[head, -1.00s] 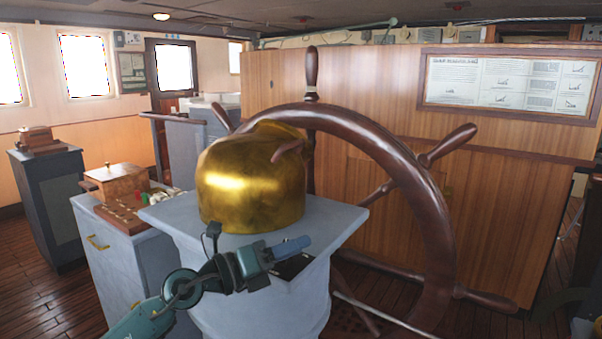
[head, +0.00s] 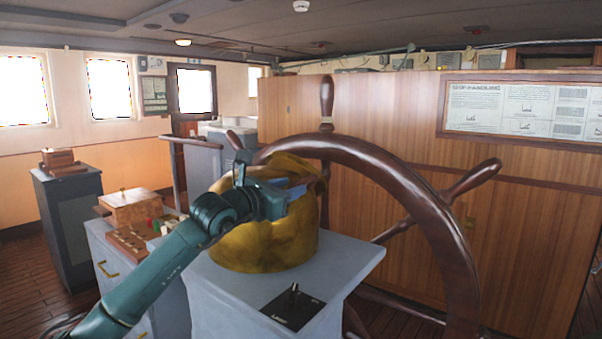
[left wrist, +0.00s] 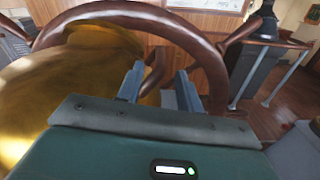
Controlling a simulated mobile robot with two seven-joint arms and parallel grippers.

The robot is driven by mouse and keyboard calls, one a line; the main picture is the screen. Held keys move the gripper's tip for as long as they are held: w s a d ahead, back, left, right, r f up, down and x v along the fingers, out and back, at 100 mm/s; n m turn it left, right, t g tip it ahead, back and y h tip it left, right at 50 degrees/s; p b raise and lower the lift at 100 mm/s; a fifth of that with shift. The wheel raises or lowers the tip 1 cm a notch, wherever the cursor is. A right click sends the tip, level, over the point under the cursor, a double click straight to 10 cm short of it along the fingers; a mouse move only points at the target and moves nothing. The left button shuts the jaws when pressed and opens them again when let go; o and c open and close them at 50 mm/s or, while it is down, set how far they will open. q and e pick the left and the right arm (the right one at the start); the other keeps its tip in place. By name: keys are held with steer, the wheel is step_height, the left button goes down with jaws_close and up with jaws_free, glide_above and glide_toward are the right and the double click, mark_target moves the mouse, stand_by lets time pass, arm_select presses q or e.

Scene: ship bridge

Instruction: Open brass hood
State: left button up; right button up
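The brass hood (head: 265,248) is a rounded gold cover on top of the grey pedestal (head: 225,290). It also fills the left side of the left wrist view (left wrist: 50,85). My left gripper (head: 290,190) is in front of the hood's upper part and hides much of it in the head view. In the left wrist view its two fingers (left wrist: 158,88) are apart. My right gripper is not in view.
The large wooden ship's wheel (head: 440,220) stands close behind and right of the hood. A grey cabinet with a wooden box (head: 132,205) stands to the left. A wood-panelled wall (head: 400,110) is behind.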

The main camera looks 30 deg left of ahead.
arm_select(q)
steer(key=w+p, duration=0.1)
steer(key=w, duration=0.4)
steer(key=shift+d, duration=0.2)
steer(key=shift+f, duration=0.15)
jaws_close()
